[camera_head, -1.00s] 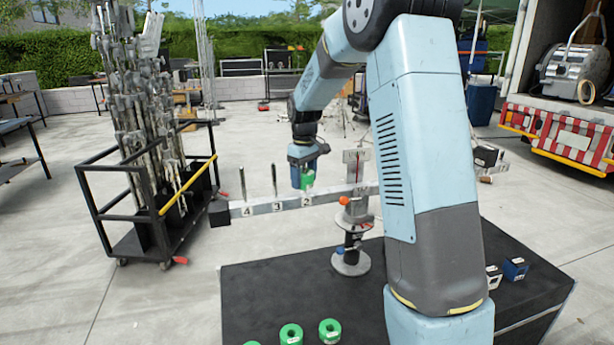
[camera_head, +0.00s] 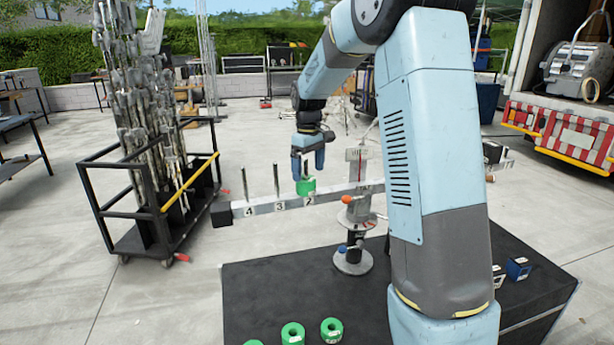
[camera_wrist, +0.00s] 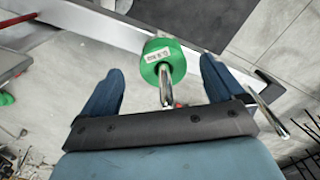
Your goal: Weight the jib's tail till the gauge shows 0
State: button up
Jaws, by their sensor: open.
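The jib's beam (camera_head: 262,207) runs left and right over the black platform, with pegs marked 4, 3 and 2 along its left part. A green ring weight (camera_head: 306,187) sits on the peg at mark 2; in the wrist view the green weight (camera_wrist: 163,62) shows with the metal peg through its hole. My gripper (camera_head: 308,168) is open just above it, its blue fingers apart on either side of the peg and clear of the weight. The gauge (camera_head: 357,155) stands upright on the pivot post; its reading is too small to tell.
Several green weights (camera_head: 292,333) lie on the black platform's (camera_head: 250,290) front edge. Small dark blocks (camera_head: 517,268) are at its right, and more sit on the beam's right end, partly behind my arm. A black cart of stands (camera_head: 150,205) is at the left.

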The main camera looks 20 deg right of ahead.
aim_at(307, 180)
jog(key=r, duration=1.1)
jog(key=shift+a, duration=0.3)
jog(key=s+r+m+t, duration=0.2)
jog(key=s+r, duration=0.1)
jog(key=s, duration=0.7)
jog(key=s+r+m+t, duration=0.1)
jog(key=s+r, duration=0.1)
jog(key=s, duration=0.8)
jog(key=s+f+m+t, duration=0.1)
jog(key=s+f, duration=0.1)
jog(key=s, duration=0.6)
jog(key=s+d+f+m+t, duration=0.1)
jog(key=s+f+m, duration=0.1)
jog(key=s, duration=0.6)
jog(key=shift+s+f+m+t, duration=0.3)
jog(key=shift+s+f, duration=0.05)
jog(key=shift+f, duration=0.5)
